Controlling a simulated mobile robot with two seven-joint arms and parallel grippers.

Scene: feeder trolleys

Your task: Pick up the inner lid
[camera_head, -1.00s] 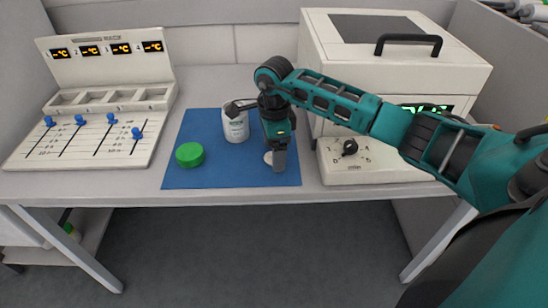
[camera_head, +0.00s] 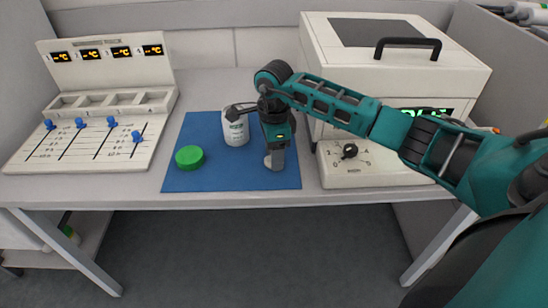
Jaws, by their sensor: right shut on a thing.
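The inner lid (camera_head: 268,162) is a small pale disc low over the right part of the blue mat (camera_head: 225,178). My right gripper (camera_head: 275,161) points down there, shut on the lid, and hides part of it. I cannot tell whether the lid still touches the mat. A white jar (camera_head: 236,132) with a label stands upright on the mat to the left of my right gripper. A green screw cap (camera_head: 190,157) lies on the mat at the left. My left gripper is not in view.
A white sloped panel (camera_head: 95,140) with blue sliders and temperature displays stands at the left. A white box-shaped device (camera_head: 395,65) with a black handle and knob stands at the right. The front part of the mat is clear.

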